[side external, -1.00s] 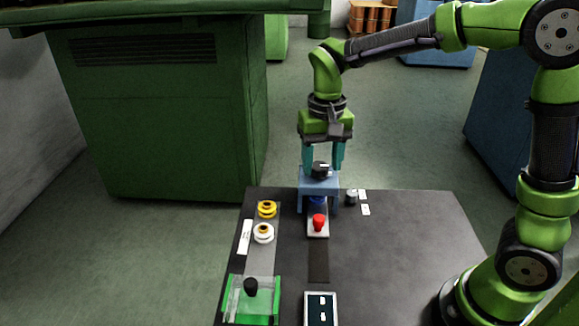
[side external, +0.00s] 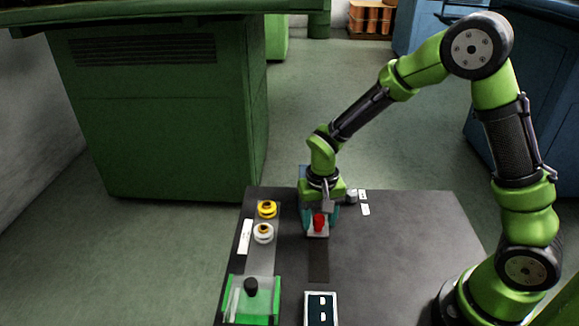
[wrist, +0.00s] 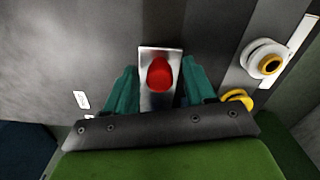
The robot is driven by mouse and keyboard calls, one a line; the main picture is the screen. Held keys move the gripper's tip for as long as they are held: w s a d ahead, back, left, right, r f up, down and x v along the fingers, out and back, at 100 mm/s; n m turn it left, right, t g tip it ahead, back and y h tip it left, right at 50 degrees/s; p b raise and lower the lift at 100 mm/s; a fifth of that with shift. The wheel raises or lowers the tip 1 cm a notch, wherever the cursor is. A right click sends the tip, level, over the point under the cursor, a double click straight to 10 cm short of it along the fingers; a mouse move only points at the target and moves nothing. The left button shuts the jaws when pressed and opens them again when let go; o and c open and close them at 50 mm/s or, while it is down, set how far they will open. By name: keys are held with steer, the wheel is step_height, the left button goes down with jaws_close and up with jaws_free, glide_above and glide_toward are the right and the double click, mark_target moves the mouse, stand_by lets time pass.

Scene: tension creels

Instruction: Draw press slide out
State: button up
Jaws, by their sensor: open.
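The press slide (side external: 317,234) is a small pale metal plate with a red knob (side external: 319,221) standing on it, at the front of the blue press (side external: 303,174). In the wrist view the slide (wrist: 147,55) and the red knob (wrist: 160,74) lie between my fingers. My gripper (side external: 320,220) is low over the slide, with one teal finger on each side of the knob. In the wrist view my gripper (wrist: 160,80) is open, with gaps between the fingers and the knob. The arm hides most of the press in the side view.
Left of the slide are a yellow spool (side external: 267,209), a white spool (side external: 263,233) and a green guarded box (side external: 251,300) with a black knob. A small screen (side external: 321,308) lies at the table's front. The dark table (side external: 400,245) is clear to the right.

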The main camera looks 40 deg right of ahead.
steer(key=shift+f, duration=0.35)
jaws_close()
steer(key=s+a, duration=0.7)
steer(key=shift+s+a, duration=0.15)
jaws_free()
steer(key=shift+r, duration=0.1)
